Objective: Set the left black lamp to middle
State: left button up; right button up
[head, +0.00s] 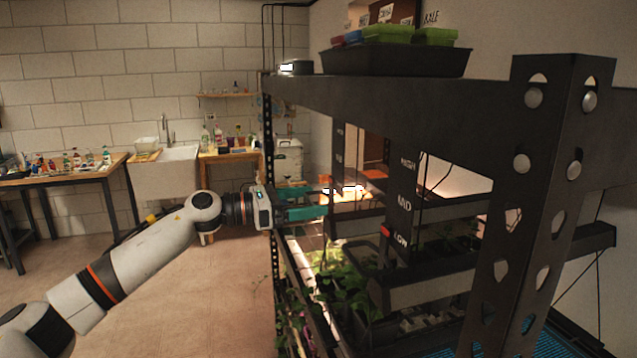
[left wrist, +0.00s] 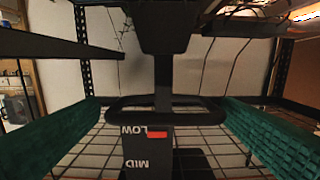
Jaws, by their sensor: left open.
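The left black lamp's post (head: 340,155) stands on the left in the head view, with white level labels. In the left wrist view its black handle (left wrist: 165,102) lies between my teal fingertips, beyond a panel whose letters are upside down. The red marker (left wrist: 157,133) there sits beside LOW; MID (left wrist: 135,163) is nearer the picture's bottom. My left gripper (head: 315,204) reaches in from the left at this lamp, open, its fingers either side of the handle with nothing gripped. Whether a finger touches the handle I cannot tell. My right gripper is not in view.
A nearer lamp post (head: 403,185) reads HIGH, MID, LOW, with its red marker (head: 385,231) just above LOW. The dark rack beam (head: 400,105) and upright (head: 530,180) fill the right side. Green seedlings (head: 345,285) grow below. The floor at left is clear.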

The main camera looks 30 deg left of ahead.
pick_arm(q)
jog(key=shift+p+x, duration=0.35)
jog(key=shift+x, duration=0.8)
jog(key=shift+w+d, duration=0.15)
jog(key=shift+w, duration=0.15)
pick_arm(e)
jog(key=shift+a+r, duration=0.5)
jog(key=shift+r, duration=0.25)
pick_arm(q)
jog(key=shift+c, duration=0.4)
